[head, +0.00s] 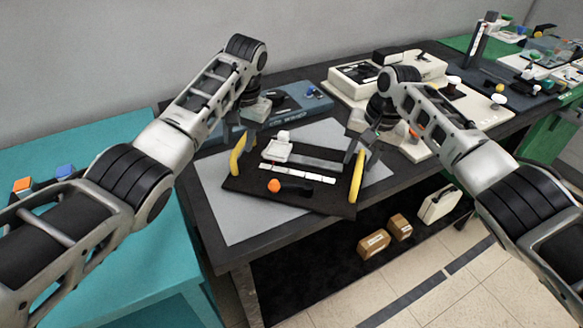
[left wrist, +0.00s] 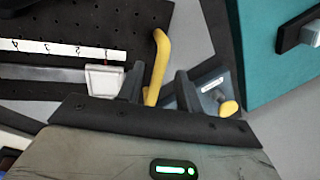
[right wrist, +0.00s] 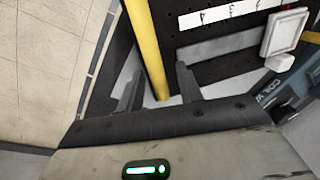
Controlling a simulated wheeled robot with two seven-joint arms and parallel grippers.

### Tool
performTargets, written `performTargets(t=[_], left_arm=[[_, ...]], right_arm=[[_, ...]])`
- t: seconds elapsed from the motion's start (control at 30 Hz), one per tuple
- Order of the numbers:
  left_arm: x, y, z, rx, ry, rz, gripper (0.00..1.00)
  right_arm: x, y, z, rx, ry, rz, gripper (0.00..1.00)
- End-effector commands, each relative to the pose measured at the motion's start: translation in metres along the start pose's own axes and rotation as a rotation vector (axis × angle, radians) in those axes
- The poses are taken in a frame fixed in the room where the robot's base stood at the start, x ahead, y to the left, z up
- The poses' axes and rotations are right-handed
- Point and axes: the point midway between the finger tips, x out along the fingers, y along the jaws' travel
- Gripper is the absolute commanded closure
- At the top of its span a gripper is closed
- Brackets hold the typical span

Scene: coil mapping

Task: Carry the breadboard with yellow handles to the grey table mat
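The black breadboard (head: 250,192) with yellow handles appears over the grey table mat (head: 238,226). Its near right corner reaches past the mat's front edge in the picture; I cannot tell whether it rests on the mat. My left gripper (head: 246,140) is at the left yellow handle (head: 237,154). In the left wrist view the handle (left wrist: 158,60) stands between the spread fingers (left wrist: 160,92). My right gripper (head: 354,148) is at the right yellow handle (head: 358,176). In the right wrist view this handle (right wrist: 148,50) runs down between the spread fingers (right wrist: 158,92).
The board carries a white block (head: 276,150), a numbered white strip (head: 300,173) and an orange-tipped black part (head: 275,186). A blue-grey device (head: 300,98) stands behind. A cream device (head: 355,82) is at the back right. A teal table (head: 110,255) stands left.

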Motion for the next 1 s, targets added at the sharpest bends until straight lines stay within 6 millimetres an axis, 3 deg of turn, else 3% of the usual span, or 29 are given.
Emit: performTargets(t=[0.1, 0.3, 0.57, 0.67, 1.0], left_arm=[[-0.029, 0.0, -0.001, 0.0, 0.006, 0.0, 0.64], [-0.066, 0.0, 0.0, -0.001, 0.004, -0.001, 0.64], [-0.084, 0.0, 0.0, 0.0, 0.001, -0.001, 0.64], [-0.084, 0.0, 0.0, 0.0, 0.0, -0.001, 0.64], [-0.084, 0.0, 0.0, 0.0, 0.0, 0.0, 0.64]], right_arm=[[0.0, 0.0, 0.0, 0.0, 0.0, 0.0, 0.64], [0.0, 0.0, 0.0, 0.0, 0.0, 0.0, 0.64], [-0.004, 0.0, 0.0, 0.0, 0.0, -0.001, 0.64], [-0.017, -0.001, -0.001, -0.002, 0.002, -0.002, 0.64], [-0.088, 0.0, -0.001, -0.001, 0.004, -0.002, 0.64]])
